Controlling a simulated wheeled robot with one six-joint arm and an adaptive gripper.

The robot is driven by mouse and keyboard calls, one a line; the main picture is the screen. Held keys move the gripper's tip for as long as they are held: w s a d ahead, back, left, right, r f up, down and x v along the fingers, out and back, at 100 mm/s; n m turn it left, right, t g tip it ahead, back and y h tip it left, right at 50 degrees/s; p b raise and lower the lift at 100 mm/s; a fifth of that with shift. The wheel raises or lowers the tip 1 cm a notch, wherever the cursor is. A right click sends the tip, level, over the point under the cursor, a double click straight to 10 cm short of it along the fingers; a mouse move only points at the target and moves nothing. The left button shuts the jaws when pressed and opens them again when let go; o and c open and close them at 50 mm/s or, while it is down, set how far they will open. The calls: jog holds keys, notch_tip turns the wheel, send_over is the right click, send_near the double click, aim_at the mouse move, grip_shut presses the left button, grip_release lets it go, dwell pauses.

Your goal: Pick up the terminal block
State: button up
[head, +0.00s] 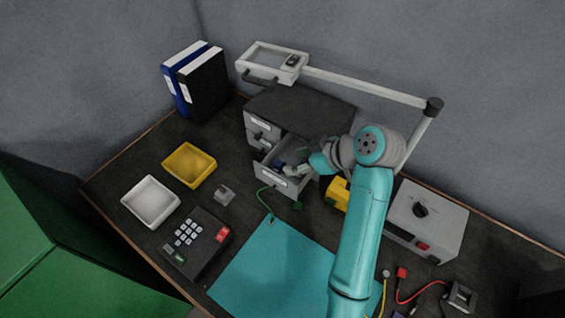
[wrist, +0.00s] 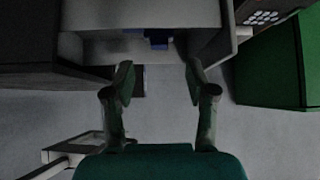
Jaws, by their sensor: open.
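A small blue block (wrist: 158,38), which may be the terminal block, sits inside the open drawer (wrist: 105,50) in the wrist view. In the head view, a blue patch (head: 281,160) shows in the same drawer (head: 272,178), partly hidden by my gripper (head: 293,170). My gripper is at the open drawer. In the wrist view its two fingers (wrist: 160,78) are spread apart with nothing between them. The blue block lies beyond the fingertips, roughly between their lines. Whether the fingers touch the drawer is unclear.
The drawer cabinet (head: 300,108) stands at the back, under a lamp-like arm (head: 360,85). A yellow tray (head: 189,165), white tray (head: 151,202), keypad (head: 195,243) and small grey block (head: 225,194) are left. A grey box (head: 427,222) stands right. A teal mat (head: 270,268) lies in front.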

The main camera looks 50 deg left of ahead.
aim_at(279, 163)
jog(key=shift+x, duration=4.2)
jog(key=shift+a+r, duration=0.1)
jog(key=c, duration=0.7)
